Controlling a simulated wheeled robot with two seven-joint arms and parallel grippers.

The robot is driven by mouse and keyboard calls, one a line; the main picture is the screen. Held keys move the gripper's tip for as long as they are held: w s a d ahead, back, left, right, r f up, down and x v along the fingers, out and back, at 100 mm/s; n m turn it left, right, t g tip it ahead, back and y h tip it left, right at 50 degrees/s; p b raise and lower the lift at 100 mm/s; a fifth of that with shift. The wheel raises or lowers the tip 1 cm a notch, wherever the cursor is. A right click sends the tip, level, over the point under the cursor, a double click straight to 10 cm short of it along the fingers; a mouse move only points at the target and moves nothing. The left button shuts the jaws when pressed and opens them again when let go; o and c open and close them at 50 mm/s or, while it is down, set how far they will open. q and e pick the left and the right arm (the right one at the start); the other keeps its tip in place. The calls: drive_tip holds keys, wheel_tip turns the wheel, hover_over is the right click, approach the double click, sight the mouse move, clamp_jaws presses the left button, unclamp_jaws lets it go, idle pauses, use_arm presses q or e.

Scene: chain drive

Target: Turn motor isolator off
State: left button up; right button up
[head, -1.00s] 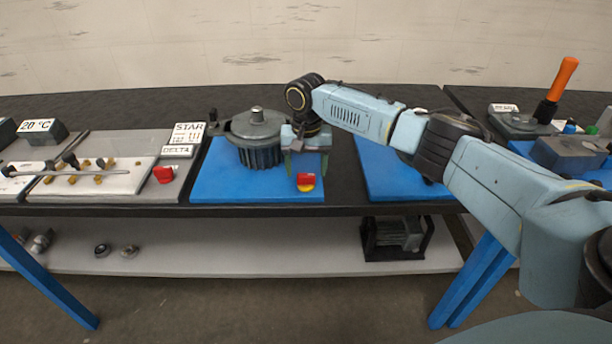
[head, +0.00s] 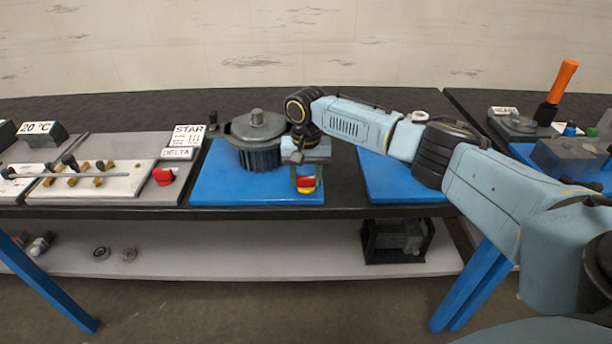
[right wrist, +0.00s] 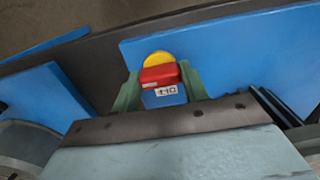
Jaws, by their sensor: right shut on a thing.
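The motor isolator (head: 306,184) is a red handle on a yellow round base at the front edge of a blue board. In the right wrist view the red handle (right wrist: 158,76) sits between the two green fingers, with the yellow base (right wrist: 158,58) showing beyond it and a small white label marked I and 0 next to it. My right gripper (head: 306,178) reaches down over the isolator and is shut on the red handle; the gripper also shows in the right wrist view (right wrist: 160,88). My left gripper is not in view.
A dark finned motor (head: 257,140) stands on the blue board (head: 220,180), just left of my right gripper. Another red switch (head: 164,175) is on the grey panel by the STAR and DELTA labels. An orange lever (head: 562,80) stands at the right.

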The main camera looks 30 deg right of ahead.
drive_tip(key=shift+r+p, duration=0.1)
drive_tip(key=shift+p, duration=0.35)
drive_tip(key=n+p, duration=0.3)
drive_tip(key=p, duration=0.3)
drive_tip(key=shift+r+p, duration=0.1)
drive_tip(key=shift+p, duration=0.25)
drive_tip(key=shift+n+p, duration=0.4)
drive_tip(key=shift+n, duration=0.1)
drive_tip(key=n+p, duration=0.1)
drive_tip(key=n, duration=0.1)
drive_tip(key=shift+n, duration=0.4)
drive_tip(key=n, duration=0.3)
drive_tip(key=shift+f+n+p, duration=0.2)
drive_tip(key=shift+n+p, duration=0.1)
drive_tip(key=shift+p, duration=0.05)
drive_tip(key=n, duration=0.3)
drive_tip(key=shift+n, duration=2.2)
